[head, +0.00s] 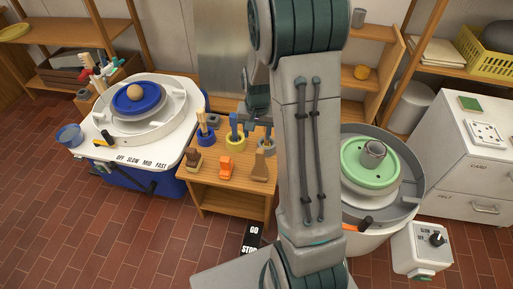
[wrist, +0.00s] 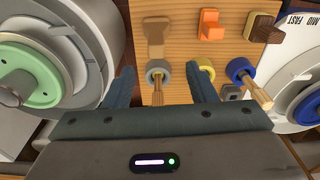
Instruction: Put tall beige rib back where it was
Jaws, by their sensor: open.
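A tall beige rib (head: 260,166) stands on the wooden table, near its front edge, at the right end of a row with an orange piece (head: 226,167) and a dark brown piece (head: 193,160). In the wrist view the beige rib (wrist: 155,38) lies beyond my fingertips, untouched. My gripper (wrist: 160,68) is open and empty over the table. A grey ring-shaped holder (wrist: 157,68) with a wooden stick shows between its fingers. In the head view my gripper (head: 255,119) is partly hidden by my arm, behind the row of pieces.
Yellow (head: 236,137) and blue (head: 205,136) holders with sticks stand beside the grey one. A wheel with a blue disc (head: 137,98) is left of the table. A wheel with a green disc (head: 358,172) is right. Brick floor in front is mostly clear.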

